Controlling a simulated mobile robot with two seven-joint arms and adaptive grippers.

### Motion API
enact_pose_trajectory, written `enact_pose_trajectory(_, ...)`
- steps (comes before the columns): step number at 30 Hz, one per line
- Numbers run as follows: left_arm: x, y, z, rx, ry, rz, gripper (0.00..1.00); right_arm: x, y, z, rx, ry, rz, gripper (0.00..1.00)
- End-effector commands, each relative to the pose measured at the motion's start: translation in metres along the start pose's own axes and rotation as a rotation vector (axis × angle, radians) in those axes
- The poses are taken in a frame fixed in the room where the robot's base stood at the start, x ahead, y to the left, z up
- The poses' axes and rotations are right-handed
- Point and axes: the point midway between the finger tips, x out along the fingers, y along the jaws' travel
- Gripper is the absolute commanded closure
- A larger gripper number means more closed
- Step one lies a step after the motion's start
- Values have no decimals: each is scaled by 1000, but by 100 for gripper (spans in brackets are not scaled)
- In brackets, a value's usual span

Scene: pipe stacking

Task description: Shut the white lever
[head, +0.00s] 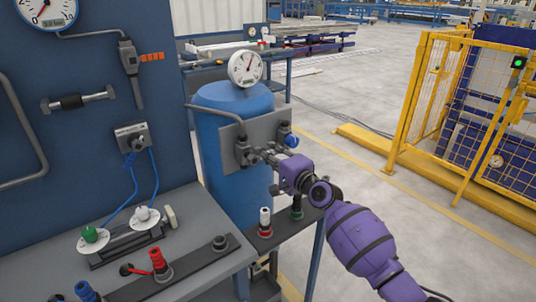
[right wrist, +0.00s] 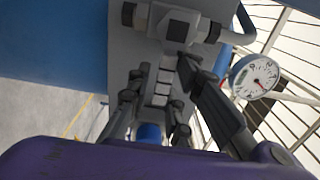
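Two white-topped handles show in the head view, and I cannot tell which is the white lever. One white knob (head: 142,214) sits on a pale disc on the left bench. A white-capped upright handle (head: 265,217) stands on the low bench in front of the blue tank, below my right arm. My right gripper (head: 257,157) is at the grey plate with pipe fittings, above and apart from both. In the right wrist view its dark fingers (right wrist: 154,95) flank a grey segmented fitting (right wrist: 162,88); whether they grip it is unclear. My left gripper is out of view.
A green knob (head: 90,234), red handle (head: 157,260) and blue handle (head: 86,291) are on the left bench. A green-collared black handle (head: 296,207) stands right of the white-capped one. The gauge (head: 245,67) and blue tank (head: 224,178) are close by.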

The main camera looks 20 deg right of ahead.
Motion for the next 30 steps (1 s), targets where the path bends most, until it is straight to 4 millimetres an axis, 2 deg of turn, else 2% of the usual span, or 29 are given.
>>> enact_pose_trajectory(10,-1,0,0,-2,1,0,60,0,-2,0,-4,1,-2,70)
enact_pose_trajectory(14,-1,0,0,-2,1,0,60,-9,-1,0,-5,1,-2,70)
enact_pose_trajectory(17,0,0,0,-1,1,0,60,-26,0,0,-5,1,-1,70)
enact_pose_trajectory(24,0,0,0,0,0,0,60,-78,0,0,-5,1,-1,70)
enact_pose_trajectory(30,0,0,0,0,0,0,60,-109,0,0,-5,1,0,70)
